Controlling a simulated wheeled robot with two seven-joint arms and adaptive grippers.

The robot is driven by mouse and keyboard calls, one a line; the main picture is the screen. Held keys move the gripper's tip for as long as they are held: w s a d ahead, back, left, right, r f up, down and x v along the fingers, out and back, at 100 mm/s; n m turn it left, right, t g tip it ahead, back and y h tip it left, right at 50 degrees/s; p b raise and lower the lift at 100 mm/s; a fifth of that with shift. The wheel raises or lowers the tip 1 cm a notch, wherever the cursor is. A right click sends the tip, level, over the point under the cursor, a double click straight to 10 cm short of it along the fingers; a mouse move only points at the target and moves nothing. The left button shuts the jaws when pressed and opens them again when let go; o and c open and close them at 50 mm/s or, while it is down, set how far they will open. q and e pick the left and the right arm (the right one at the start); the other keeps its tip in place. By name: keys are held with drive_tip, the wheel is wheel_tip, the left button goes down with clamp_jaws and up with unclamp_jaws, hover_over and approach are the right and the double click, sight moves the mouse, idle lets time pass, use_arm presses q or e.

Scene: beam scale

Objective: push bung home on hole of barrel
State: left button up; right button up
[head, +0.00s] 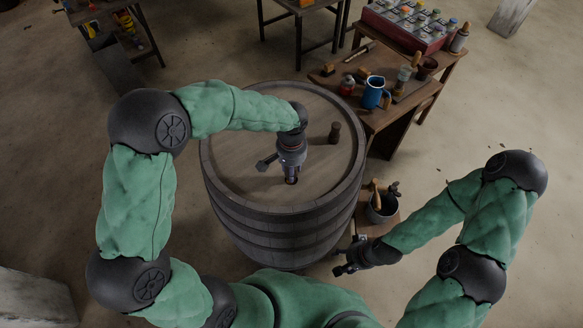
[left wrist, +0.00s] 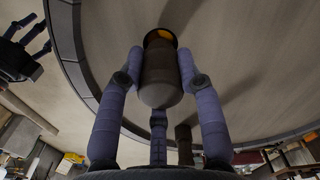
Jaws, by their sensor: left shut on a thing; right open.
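The wooden barrel (head: 235,150) stands upright in the middle of the head view. My left gripper (head: 291,174) points down over its lid and is shut on the bung (left wrist: 161,78), a dark, round-ended cylinder held between the fingers. A dark-rimmed orange patch (left wrist: 160,36) shows at the bung's far end; I cannot tell whether it is the hole or part of the bung. The hole is not clearly visible, and I cannot tell how deep the bung sits. My right gripper (head: 347,260) is open and empty beside the barrel, at its lower right.
A small dark upright peg (head: 334,132) stands on the lid right of my left gripper. A bucket (head: 381,208) with tools is close to my right arm. A wooden bench (head: 400,116) behind right holds a blue jug (head: 373,93). Floor at left is mostly clear.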

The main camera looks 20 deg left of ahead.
use_arm(q)
drive_tip(key=shift+f+b, duration=1.25)
drive_tip(key=shift+f, duration=0.55)
drive_tip(key=o, duration=1.2)
drive_tip(key=shift+r, duration=0.1)
wheel_tip(320, 180, up, 12)
drive_tip(key=shift+f, duration=0.1)
